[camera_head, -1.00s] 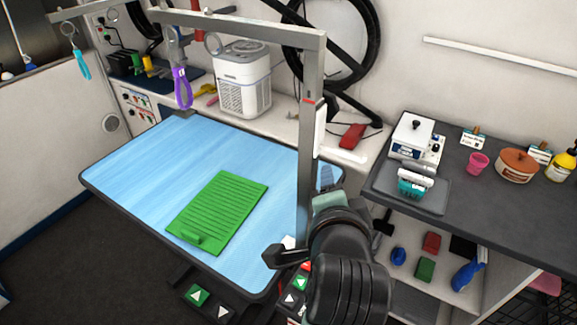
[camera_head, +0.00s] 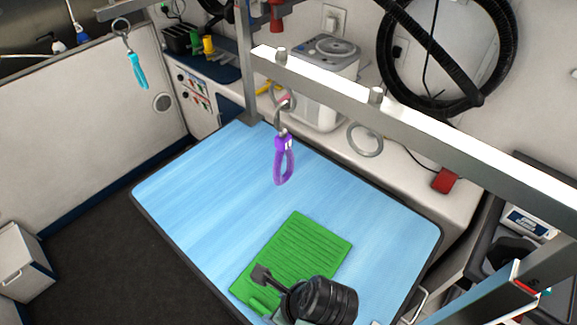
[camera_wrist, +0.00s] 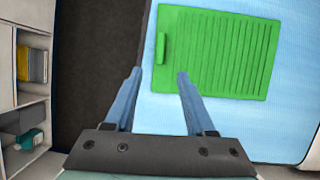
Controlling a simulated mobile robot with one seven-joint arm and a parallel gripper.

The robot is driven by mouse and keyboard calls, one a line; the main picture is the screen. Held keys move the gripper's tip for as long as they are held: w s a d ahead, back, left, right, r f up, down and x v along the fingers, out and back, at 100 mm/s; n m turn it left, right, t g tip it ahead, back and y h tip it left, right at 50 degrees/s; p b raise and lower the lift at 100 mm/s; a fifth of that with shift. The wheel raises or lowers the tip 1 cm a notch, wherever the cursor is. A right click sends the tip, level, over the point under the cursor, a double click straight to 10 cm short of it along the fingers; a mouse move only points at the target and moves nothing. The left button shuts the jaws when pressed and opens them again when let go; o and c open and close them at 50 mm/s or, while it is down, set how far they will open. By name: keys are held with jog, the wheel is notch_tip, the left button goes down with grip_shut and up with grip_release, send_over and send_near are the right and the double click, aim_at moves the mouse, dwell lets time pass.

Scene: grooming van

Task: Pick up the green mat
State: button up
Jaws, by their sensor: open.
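The green mat (camera_head: 305,250) lies flat on the blue grooming table (camera_head: 210,190). It is rectangular and ribbed, with a raised bar along one short end. It also shows in the wrist view (camera_wrist: 225,55), right of centre. My gripper (camera_wrist: 158,73) is open and empty in the wrist view. Its right finger overlaps the mat's near left part in the picture, beside the raised bar; its left finger is over the dark floor past the table edge. In the head view my arm's end covers the mat's near lower part. I cannot tell the gripper's height above it.
A metal overhead bar (camera_head: 340,85) crosses above the table, with a purple loop (camera_head: 284,160) hanging from it. A white canister machine (camera_head: 325,80) stands on the back counter. A red object (camera_head: 445,181) lies on that counter. The table around the mat is clear.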

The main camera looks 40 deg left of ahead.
jog(key=a+f, duration=0.1)
send_near(261, 306)
jog(key=x, duration=0.2)
jog(key=shift+a+f, duration=0.1)
jog(key=shift+f, duration=0.2)
jog(key=shift+a+f, duration=0.25)
jog(key=shift+f, duration=0.2)
jog(key=shift+x, duration=2.5)
jog(key=shift+s, duration=0.1)
grip_shut()
